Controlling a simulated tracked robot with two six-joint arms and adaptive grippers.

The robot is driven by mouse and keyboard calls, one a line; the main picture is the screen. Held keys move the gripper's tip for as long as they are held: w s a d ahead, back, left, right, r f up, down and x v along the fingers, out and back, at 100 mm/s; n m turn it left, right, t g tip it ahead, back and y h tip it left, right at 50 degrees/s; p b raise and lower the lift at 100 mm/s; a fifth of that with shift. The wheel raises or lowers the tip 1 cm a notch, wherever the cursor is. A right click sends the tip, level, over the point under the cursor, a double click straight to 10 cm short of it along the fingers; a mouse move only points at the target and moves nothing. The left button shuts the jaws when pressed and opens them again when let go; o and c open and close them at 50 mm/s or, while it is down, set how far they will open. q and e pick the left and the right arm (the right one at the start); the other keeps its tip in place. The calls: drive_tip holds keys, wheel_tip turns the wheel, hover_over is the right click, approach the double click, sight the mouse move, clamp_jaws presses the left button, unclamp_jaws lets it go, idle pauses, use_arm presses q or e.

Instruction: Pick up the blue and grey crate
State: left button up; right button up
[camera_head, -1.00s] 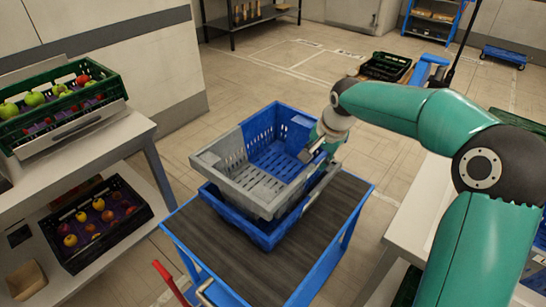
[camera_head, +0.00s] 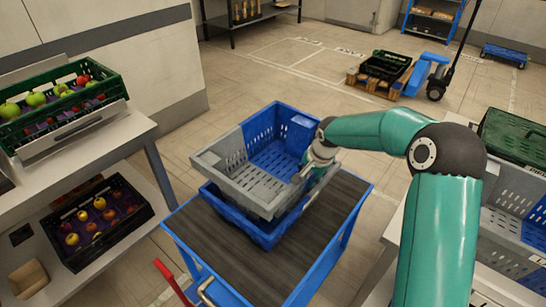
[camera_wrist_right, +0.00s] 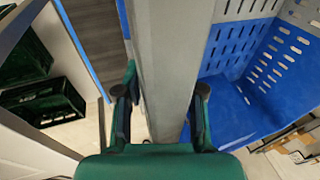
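The blue and grey crate (camera_head: 232,186) sits on top of a blue crate (camera_head: 238,229) on the cart, slightly askew to it. Its near-left part is grey and its far-right part is blue. My right gripper (camera_head: 309,171) is at the crate's right side. In the right wrist view my right gripper (camera_wrist_right: 163,98) is open, with one finger on each side of the crate's grey wall (camera_wrist_right: 167,45). The blue inside of the crate shows to the right there. Firm contact cannot be made out. My left gripper is in neither view.
The cart (camera_head: 205,255) has bare dark top around the stack. Another blue and grey crate (camera_head: 515,219), with a green crate (camera_head: 518,135) at its far end, stands at right. Apple crates (camera_head: 60,105) fill the left shelves. A pallet truck (camera_head: 425,75) stands behind.

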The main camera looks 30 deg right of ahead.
clamp_jaws()
drive_tip(key=shift+w+r, duration=0.1)
drive_tip(key=shift+r, duration=0.05)
idle(0.4)
drive_tip(key=shift+r, duration=0.1)
